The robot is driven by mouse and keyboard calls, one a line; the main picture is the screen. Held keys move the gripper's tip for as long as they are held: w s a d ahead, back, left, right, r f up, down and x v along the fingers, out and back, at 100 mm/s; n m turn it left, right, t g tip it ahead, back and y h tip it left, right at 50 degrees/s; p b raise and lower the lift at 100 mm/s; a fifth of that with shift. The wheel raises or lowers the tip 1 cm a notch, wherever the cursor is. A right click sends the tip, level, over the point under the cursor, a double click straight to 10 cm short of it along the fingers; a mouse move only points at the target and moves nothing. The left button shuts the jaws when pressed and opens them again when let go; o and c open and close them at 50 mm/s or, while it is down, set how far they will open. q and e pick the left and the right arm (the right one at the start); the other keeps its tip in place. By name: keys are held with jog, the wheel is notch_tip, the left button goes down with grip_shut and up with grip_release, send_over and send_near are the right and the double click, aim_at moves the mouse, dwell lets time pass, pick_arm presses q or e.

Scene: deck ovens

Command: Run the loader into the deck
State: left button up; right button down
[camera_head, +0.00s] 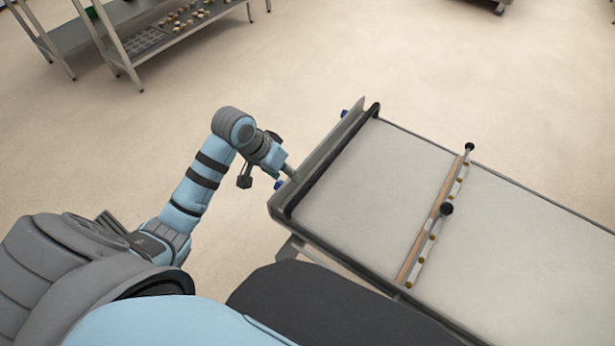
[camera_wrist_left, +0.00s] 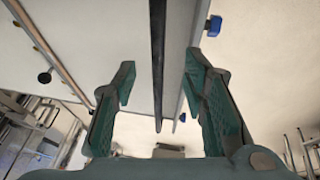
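The loader (camera_head: 340,200) is a long flat frame with a pale belt, running from the centre off the right edge in the head view. Its near end has a dark rail (camera_head: 325,170) and an upright grey metal plate. My left gripper (camera_head: 284,172) is at the outer side of this end plate. In the left wrist view the green fingers of my left gripper (camera_wrist_left: 160,85) are spread apart. The dark rail (camera_wrist_left: 158,50) and a grey metal edge run between them, and no grip shows. My right gripper is in neither view.
A crossbar (camera_head: 432,225) with black knobs and brass-coloured dots lies across the belt. Blue knobs (camera_head: 344,113) stick out from the end plate. A steel table (camera_head: 160,35) with small pale items stands at the far left. The floor between is clear.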

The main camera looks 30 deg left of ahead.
aim_at(309, 181)
pick_arm(q)
jog(key=b+x, duration=0.1)
jog(key=x, duration=0.3)
jog(key=w+b+x, duration=0.1)
jog(key=b+x, duration=0.1)
jog(key=x, duration=0.2)
jog(key=w+r+b+x, duration=0.1)
jog(key=x, duration=0.3)
jog(key=shift+w+d, duration=0.15)
jog(key=shift+d, duration=0.1)
jog(key=shift+c, duration=0.5)
grip_shut()
